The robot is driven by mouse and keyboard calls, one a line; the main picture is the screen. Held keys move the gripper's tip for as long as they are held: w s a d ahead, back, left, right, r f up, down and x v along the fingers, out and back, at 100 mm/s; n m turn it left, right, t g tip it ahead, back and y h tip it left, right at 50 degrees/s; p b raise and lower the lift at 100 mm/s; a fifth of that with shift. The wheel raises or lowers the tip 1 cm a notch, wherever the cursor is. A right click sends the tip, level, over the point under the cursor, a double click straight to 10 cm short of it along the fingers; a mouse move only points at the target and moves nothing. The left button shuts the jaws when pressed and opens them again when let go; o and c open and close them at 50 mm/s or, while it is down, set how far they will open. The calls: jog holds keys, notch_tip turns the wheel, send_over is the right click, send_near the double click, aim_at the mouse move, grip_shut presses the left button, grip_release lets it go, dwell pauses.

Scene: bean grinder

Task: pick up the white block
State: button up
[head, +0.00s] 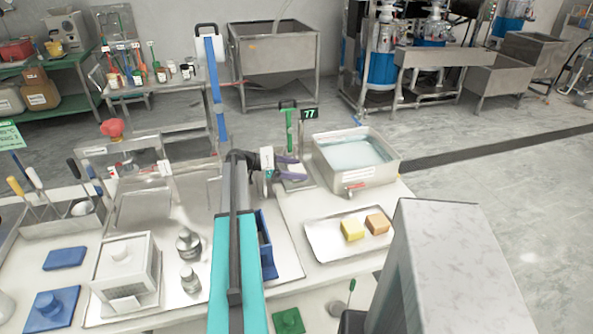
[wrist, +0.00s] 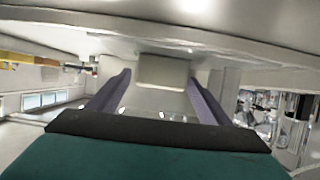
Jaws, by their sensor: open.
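My gripper (head: 290,168) is open, with its two purple fingers pointing right over the back of the table. A pale block-like shape (head: 297,169) shows at the fingertips in the head view, partly hidden by them. In the wrist view my gripper (wrist: 158,85) has its fingers spread wide. A pale grey-white block (wrist: 163,71) shows between the fingertips, with gaps on both sides. It looks like the white block, but I cannot tell for certain. I see no contact with the fingers.
A white basin of water (head: 355,160) stands just right of the gripper. A green-handled tool (head: 289,130) and a display reading 77 (head: 309,114) stand behind it. A tray (head: 325,240) with a yellow block (head: 352,229) and an orange-brown block (head: 377,224) lies in front.

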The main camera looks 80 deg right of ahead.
aim_at(296, 168)
dwell(0.5)
jog(key=c, duration=1.3)
jog(key=shift+r, duration=0.1)
jog(key=shift+c, duration=0.2)
jog(key=shift+r+b, duration=1.45)
jog(key=shift+r, duration=3.5)
